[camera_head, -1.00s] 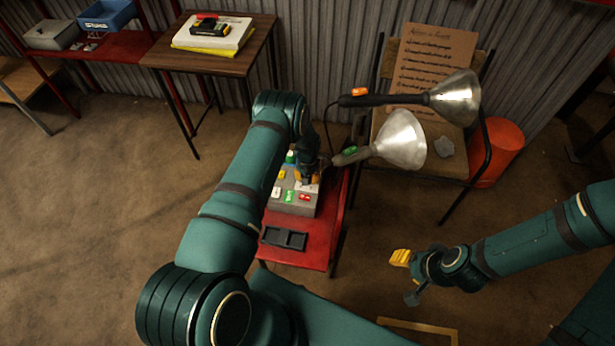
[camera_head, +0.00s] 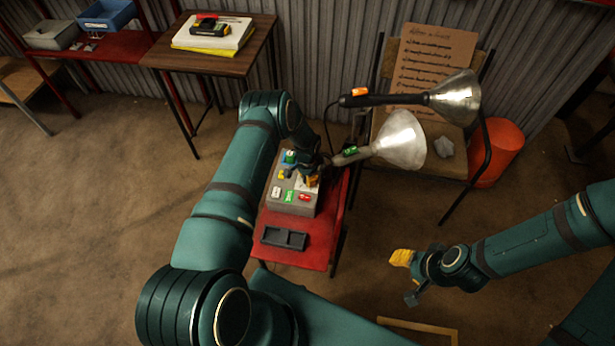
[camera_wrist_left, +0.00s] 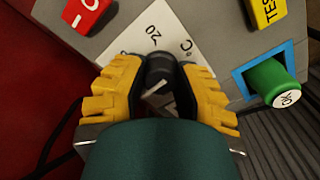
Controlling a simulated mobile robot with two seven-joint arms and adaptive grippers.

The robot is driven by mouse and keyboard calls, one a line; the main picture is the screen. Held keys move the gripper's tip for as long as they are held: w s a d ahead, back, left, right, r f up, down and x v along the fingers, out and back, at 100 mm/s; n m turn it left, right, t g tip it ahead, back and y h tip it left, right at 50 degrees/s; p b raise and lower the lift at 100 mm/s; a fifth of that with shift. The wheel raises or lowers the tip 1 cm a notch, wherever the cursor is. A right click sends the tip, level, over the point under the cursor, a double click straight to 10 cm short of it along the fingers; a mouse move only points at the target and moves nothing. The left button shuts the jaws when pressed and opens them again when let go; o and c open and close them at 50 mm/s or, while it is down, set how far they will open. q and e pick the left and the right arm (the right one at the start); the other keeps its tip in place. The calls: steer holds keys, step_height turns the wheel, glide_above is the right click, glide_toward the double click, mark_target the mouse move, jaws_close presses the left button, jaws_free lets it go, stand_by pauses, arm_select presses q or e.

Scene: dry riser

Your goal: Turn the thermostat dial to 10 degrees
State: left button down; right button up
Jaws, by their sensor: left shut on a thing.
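The thermostat dial (camera_wrist_left: 158,70) is a dark knob on a white scale plate (camera_wrist_left: 165,25) marked "20" and "°C" in the left wrist view. The rest of the scale is hidden by my gripper. My left gripper (camera_wrist_left: 160,82) has yellow fingers shut on the dial from both sides. In the head view my left gripper (camera_head: 312,178) is over the grey control box (camera_head: 292,206), and the dial is hidden there. My right gripper (camera_head: 404,275) is away to the right, over the floor, and its opening is unclear.
The box stands on a red table (camera_head: 305,255) with a black tray (camera_head: 284,238). A green OK button (camera_wrist_left: 275,83), a red button (camera_wrist_left: 85,12) and a yellow TEST button (camera_wrist_left: 266,10) surround the dial.

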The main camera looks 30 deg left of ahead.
arm_select(q)
steer(key=shift+s+f+m, duration=0.1)
steer(key=shift+m, duration=0.3)
steer(key=c, duration=0.6)
jaws_free()
steer(key=shift+o, duration=0.2)
step_height(320, 180, up, 12)
stand_by(0.5)
